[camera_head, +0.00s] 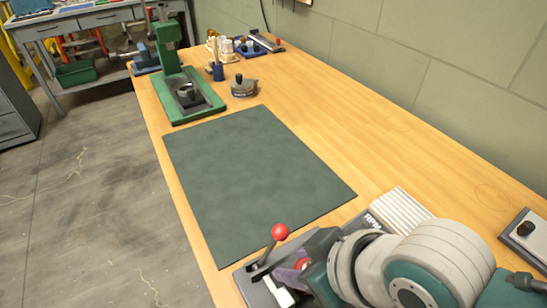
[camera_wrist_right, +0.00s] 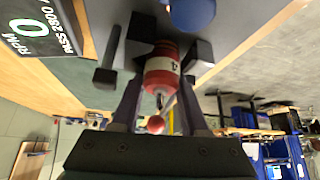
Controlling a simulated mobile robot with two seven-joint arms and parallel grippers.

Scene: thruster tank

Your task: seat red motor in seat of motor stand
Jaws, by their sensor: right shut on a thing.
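The red motor (camera_wrist_right: 160,68), a small cylinder with a white label, is between the fingers of my right gripper (camera_wrist_right: 163,84) in the right wrist view. The gripper is shut on it. In the head view my right arm covers most of this spot at the bottom. The motor stand's dark base (camera_head: 256,288) shows there, with a red-knobbed lever (camera_head: 280,232) that leans upward. Dark blocks of the stand lie around the motor in the wrist view. The seat is hidden, so I cannot tell whether the motor touches it. My left gripper is out of view.
A display reading 0 RPM (camera_wrist_right: 38,27) stands beside the stand. A dark green mat (camera_head: 255,180) lies empty on the wooden bench. A green press (camera_head: 178,85) and a small round grey device (camera_head: 243,87) stand beyond it. A ribbed white block (camera_head: 400,210) lies near my right arm.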

